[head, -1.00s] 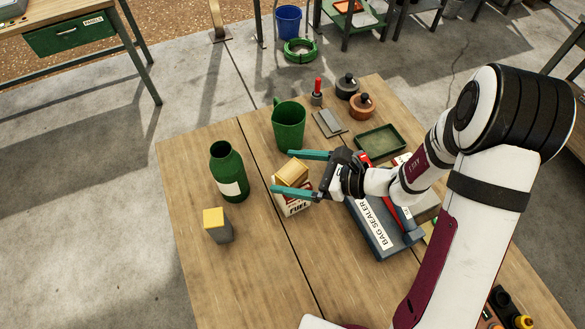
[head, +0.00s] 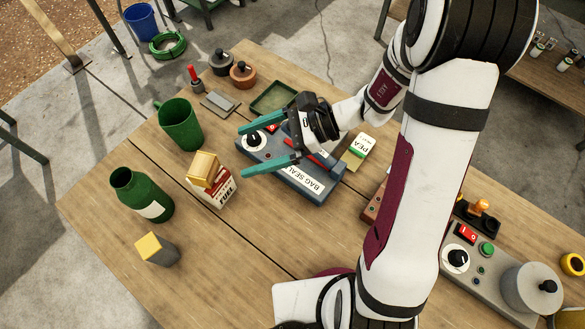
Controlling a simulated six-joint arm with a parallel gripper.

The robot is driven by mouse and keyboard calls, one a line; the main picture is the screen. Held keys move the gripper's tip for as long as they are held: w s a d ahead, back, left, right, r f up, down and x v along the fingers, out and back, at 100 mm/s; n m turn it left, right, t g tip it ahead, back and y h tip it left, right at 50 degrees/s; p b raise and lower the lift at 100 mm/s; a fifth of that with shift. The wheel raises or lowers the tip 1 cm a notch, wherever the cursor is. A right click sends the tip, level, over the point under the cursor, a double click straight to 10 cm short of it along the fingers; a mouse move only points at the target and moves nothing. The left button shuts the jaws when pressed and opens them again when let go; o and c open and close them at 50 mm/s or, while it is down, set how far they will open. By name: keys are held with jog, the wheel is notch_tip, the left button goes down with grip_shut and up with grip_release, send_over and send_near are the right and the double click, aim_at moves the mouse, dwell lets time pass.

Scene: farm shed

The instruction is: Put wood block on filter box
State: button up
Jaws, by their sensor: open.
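The wood block (head: 203,169) is a light tan block. It rests on top of the filter box (head: 221,191), a white and red carton marked FUEL that stands upright on the workbench. The block covers most of the box's top and sits a little toward its left side. My gripper (head: 245,150) has its two teal fingers spread apart with nothing between them. It is to the right of the block and box, apart from both, over the bag sealer.
The bag sealer (head: 318,186) lies right of the box. A green mug (head: 180,126) stands behind the box, a green bottle (head: 140,195) and a grey, yellow-topped block (head: 158,250) to its left. A shallow green tray (head: 273,97) is behind the sealer.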

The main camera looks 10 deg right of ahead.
jog(key=s+d+r+n+g+h, duration=0.1)
jog(key=s+r+n+h, duration=0.1)
jog(key=s+n+h, duration=0.3)
jog(key=s+d+r+n+g+h, duration=0.1)
jog(key=s+r+n+g, duration=0.15)
jog(key=s, duration=0.35)
jog(key=s+d+r+n+t+h, duration=0.1)
jog(key=s+d+n+t+h, duration=0.2)
jog(key=s+d+n+h, duration=0.2)
jog(key=shift+s+d+h, duration=0.3)
jog(key=shift+s+d, duration=0.15)
jog(key=shift+d, duration=0.65)
